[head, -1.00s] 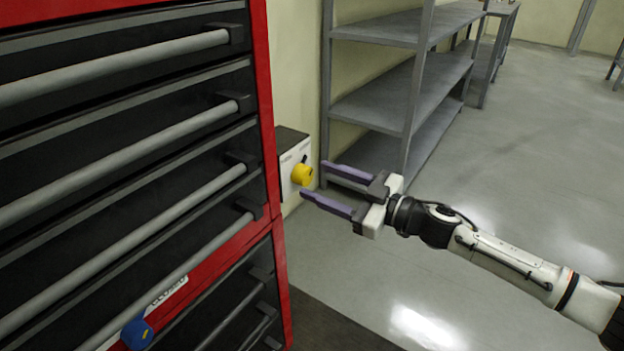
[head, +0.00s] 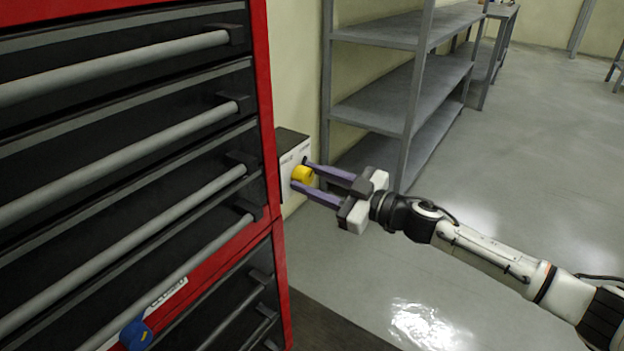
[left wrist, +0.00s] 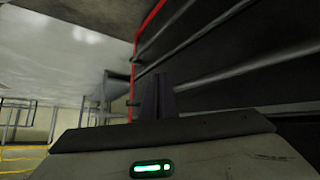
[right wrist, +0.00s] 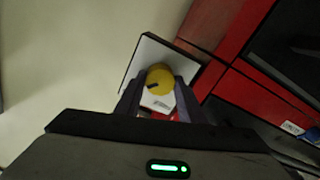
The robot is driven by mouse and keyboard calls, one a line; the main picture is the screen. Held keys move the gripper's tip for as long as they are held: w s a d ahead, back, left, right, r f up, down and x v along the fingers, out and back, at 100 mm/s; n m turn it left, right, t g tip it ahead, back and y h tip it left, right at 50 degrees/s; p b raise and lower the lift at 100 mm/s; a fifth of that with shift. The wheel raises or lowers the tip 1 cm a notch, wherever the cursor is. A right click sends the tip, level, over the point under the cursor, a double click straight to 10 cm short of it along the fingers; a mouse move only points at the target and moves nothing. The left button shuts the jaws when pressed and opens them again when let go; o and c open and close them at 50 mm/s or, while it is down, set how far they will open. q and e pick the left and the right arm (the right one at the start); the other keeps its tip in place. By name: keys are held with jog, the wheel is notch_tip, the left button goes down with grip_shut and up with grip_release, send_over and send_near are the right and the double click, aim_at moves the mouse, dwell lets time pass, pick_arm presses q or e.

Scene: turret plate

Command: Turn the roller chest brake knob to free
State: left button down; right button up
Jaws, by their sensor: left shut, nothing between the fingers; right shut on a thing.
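The yellow knob (head: 303,175) sits on a white-faced box (head: 288,184) fixed to the side of the red and black roller chest (head: 268,110). My right gripper (head: 304,175) is shut on the yellow knob, one purple finger on each side of it. In the right wrist view the yellow knob (right wrist: 159,79) has a dark mark at its lower left, and its printed labels are too small to read. A blue knob (head: 136,335) is on the chest front at the lower left. My left gripper (left wrist: 159,98) is shut and empty, and shows only in the left wrist view, near the drawer handles.
Long grey drawer handles (head: 120,170) stick out from the chest front. A grey metal shelf (head: 400,105) stands behind my right gripper. The floor (head: 500,200) to the right is clear.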

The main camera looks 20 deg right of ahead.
pick_arm(q)
jog(key=shift+r, duration=0.1)
pick_arm(e)
jog(key=shift+r+n+p, duration=0.1)
jog(key=shift+n+p, duration=0.35)
jog(key=shift+n, duration=0.35)
jog(key=shift+n+p, duration=0.45)
jog(key=shift+n, duration=0.75)
jog(key=n, duration=0.4)
jog(key=shift+a+n+p, duration=0.1)
jog(key=shift+n+p, duration=0.2)
jog(key=shift+p, duration=0.05)
jog(key=n, duration=0.5)
jog(key=shift+s+f, duration=0.1)
jog(key=shift+f, duration=0.1)
jog(key=n+b, duration=0.1)
jog(key=n, duration=0.2)
pick_arm(q)
jog(key=shift+a+r, duration=0.1)
jog(key=shift+r, duration=0.05)
pick_arm(e)
jog(key=shift+n, duration=0.5)
pick_arm(q)
jog(key=shift+s, duration=0.1)
